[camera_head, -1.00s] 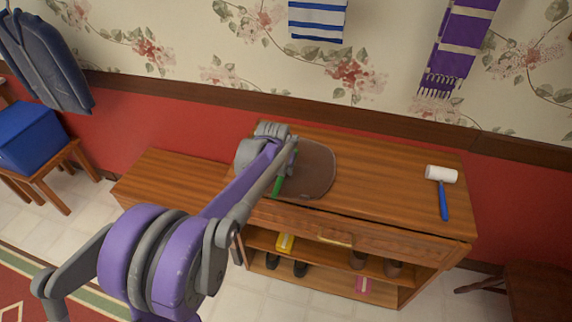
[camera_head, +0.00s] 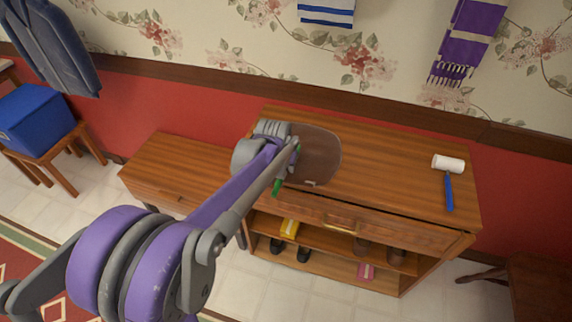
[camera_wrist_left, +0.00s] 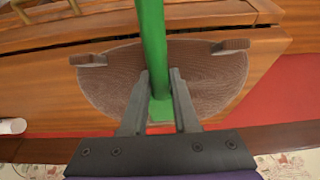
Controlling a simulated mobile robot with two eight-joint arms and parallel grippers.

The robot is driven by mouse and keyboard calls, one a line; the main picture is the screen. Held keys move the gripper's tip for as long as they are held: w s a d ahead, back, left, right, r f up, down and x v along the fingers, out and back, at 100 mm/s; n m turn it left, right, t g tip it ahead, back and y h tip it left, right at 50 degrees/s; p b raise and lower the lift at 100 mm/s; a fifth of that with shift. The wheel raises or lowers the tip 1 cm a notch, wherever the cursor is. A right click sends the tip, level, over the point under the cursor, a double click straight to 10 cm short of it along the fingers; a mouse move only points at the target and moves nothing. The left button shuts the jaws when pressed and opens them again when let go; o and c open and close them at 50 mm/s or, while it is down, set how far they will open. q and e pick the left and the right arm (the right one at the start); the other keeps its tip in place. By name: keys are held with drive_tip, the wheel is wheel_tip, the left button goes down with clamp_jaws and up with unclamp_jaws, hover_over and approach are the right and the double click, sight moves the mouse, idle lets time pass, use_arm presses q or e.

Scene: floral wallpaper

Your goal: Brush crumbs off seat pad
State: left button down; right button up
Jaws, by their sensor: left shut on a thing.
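My left gripper (camera_wrist_left: 160,72) is shut on the upright green handle of a brush (camera_wrist_left: 153,40). The brush's lower end is at the brown seat pad (camera_wrist_left: 110,90); I cannot tell whether it touches. In the head view the pad (camera_head: 322,155) lies on the wooden bench, partly hidden by my left arm. The green brush (camera_head: 277,186) shows at the pad's front left, by the bench's front edge. Two small brown pieces, left (camera_wrist_left: 92,60) and right (camera_wrist_left: 231,46), show at the pad's edge in the wrist view. I cannot make out crumbs. My right gripper is not in view.
A white-headed roller with blue handle (camera_head: 449,178) lies at the bench's right. Shelves below hold shoes (camera_head: 278,245), a yellow item (camera_head: 289,228) and a pink item (camera_head: 366,271). A blue box (camera_head: 35,118) sits on a stool at left. The bench top between pad and roller is clear.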

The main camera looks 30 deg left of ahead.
use_arm(q)
drive_tip(key=shift+r+p, duration=2.15)
drive_tip(key=shift+r, duration=0.9)
drive_tip(key=shift+r, duration=0.15)
drive_tip(key=shift+w+r+p, duration=0.1)
drive_tip(key=shift+r+p, duration=0.9)
drive_tip(key=shift+r, duration=0.35)
drive_tip(key=shift+f, duration=0.2)
drive_tip(key=shift+f+b, duration=2.1)
drive_tip(key=shift+f, duration=1)
